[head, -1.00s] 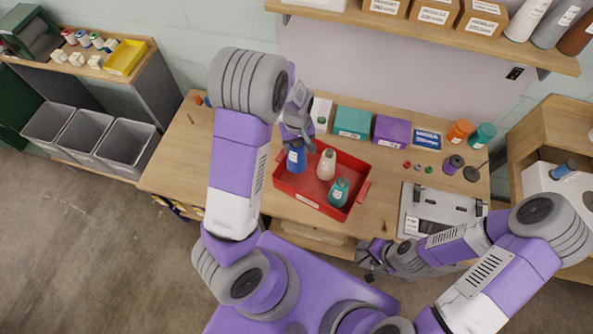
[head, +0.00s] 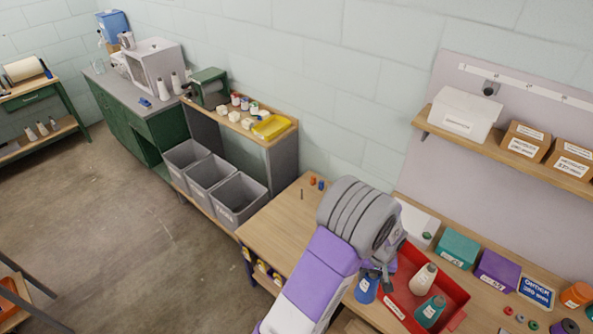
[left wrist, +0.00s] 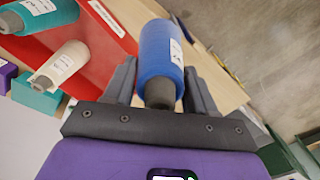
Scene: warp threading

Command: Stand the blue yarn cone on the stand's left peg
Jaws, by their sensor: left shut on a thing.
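The blue yarn cone (left wrist: 160,52) is between the fingers of my left gripper (left wrist: 161,88) in the left wrist view, its dark narrow tip toward the palm. The gripper is shut on it. In the head view the blue cone (head: 366,291) shows below my left gripper (head: 376,277), by the left side of the red tray (head: 455,296); its height above the bench is hard to judge. A cream cone (head: 423,279) and a teal cone (head: 430,311) stand in the tray. I cannot make out the stand or its left peg. My right gripper is out of view.
A thin dark upright pin (head: 302,194) and small orange and blue pieces stand at the bench's (head: 275,228) mostly clear left end. Grey bins (head: 238,197) adjoin it. Teal (head: 458,249) and purple (head: 497,269) boxes line the back. A shelf (head: 515,160) overhangs.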

